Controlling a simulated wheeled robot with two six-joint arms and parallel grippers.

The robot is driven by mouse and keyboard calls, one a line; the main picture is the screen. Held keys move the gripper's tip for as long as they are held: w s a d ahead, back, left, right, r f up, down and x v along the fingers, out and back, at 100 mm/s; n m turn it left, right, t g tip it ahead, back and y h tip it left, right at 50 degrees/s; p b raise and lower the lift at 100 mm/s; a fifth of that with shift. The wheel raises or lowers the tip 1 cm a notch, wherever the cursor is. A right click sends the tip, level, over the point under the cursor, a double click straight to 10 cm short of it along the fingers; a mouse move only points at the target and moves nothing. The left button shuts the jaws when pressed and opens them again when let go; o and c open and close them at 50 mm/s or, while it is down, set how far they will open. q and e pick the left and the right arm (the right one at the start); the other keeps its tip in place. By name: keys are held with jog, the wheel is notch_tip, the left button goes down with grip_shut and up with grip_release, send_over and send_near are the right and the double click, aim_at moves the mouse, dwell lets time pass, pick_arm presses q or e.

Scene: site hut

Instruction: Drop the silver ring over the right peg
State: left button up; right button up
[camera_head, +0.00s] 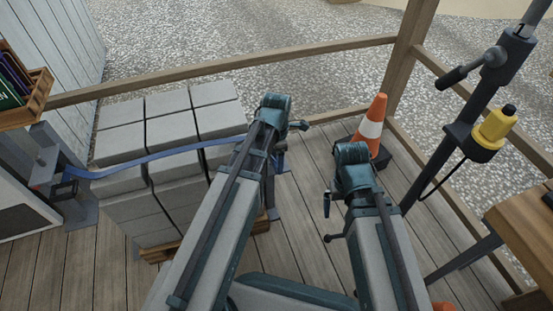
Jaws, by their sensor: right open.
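No silver ring and no peg can be made out in the head view. My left gripper (291,135) is at the far end of my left arm, near the end of a blue band. It is small and partly hidden by the arm, so its jaws do not show clearly. My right gripper (329,221) is at the end of my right arm, lower and further right, above the plank floor. It is open, and I see nothing between its fingers.
Grey blocks (140,141) are stacked on a pallet at the left. A blue band (150,162) stretches in front of them. An orange-white cone (371,128) stands near the railing. A dark pole (455,150) carries a yellow device (494,127). A wooden table (527,228) is at the right.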

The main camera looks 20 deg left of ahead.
pick_arm(q)
jog(key=shift+w+a+r, duration=0.15)
jog(key=shift+w, duration=0.05)
jog(key=shift+r+p, duration=0.65)
jog(key=shift+p, duration=0.15)
notch_tip(320, 180, up, 12)
jog(key=p, duration=1.2)
jog(key=shift+s+r, duration=0.15)
jog(key=shift+s, duration=0.05)
notch_tip(320, 180, down, 13)
jog(key=b, duration=1.3)
jog(key=shift+w+f, duration=0.1)
jog(key=shift+f, duration=0.1)
jog(key=shift+s, duration=0.2)
